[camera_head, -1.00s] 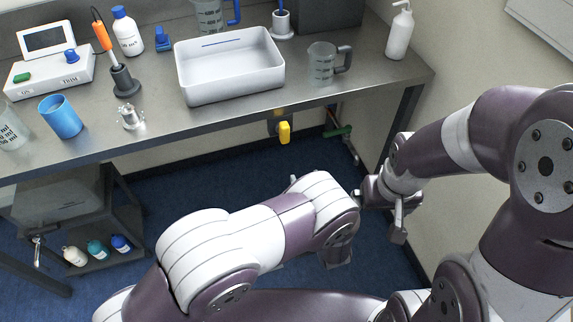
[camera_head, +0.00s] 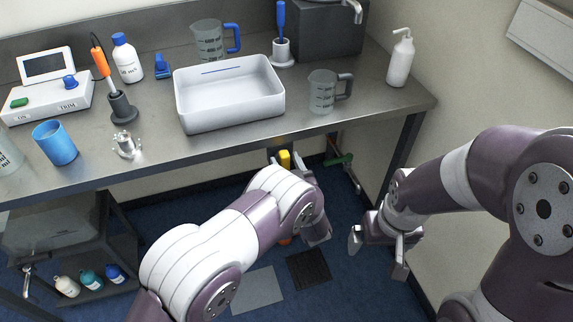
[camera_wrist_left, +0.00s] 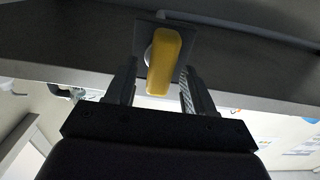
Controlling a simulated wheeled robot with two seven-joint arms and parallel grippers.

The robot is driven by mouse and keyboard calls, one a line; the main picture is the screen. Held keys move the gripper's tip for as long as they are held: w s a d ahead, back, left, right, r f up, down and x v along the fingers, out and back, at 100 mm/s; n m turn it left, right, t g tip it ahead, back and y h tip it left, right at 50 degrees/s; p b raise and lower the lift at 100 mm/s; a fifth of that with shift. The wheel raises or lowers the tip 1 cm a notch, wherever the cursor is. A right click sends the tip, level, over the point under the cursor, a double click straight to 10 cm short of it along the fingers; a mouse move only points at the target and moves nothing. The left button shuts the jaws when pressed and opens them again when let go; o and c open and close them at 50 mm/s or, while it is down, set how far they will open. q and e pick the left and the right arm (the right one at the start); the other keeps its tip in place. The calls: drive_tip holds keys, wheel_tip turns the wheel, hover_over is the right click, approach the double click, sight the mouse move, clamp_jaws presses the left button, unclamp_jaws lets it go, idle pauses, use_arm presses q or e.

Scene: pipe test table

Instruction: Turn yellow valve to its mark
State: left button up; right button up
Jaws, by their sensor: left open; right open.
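The yellow valve handle (camera_head: 285,158) is mounted under the front edge of the table. It also shows in the left wrist view (camera_wrist_left: 164,62), hanging down from a dark square plate (camera_wrist_left: 186,60). My left gripper (camera_wrist_left: 157,88) is open, with one finger on each side of the handle's lower part and visible gaps between. In the head view my left wrist hides most of its fingers. I cannot make out the valve's mark. My right gripper (camera_head: 378,252) is open and empty, to the right of the valve and below the table.
The table (camera_head: 190,150) carries a white basin (camera_head: 230,110), a measuring jug (camera_head: 322,92) and a blue cup (camera_head: 55,143) above the valve. A green-handled valve (camera_head: 340,160) is just right of the yellow one. A shelf cart with bottles (camera_head: 92,280) stands lower left.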

use_arm(q)
drive_tip(key=shift+c, duration=0.3)
clamp_jaws()
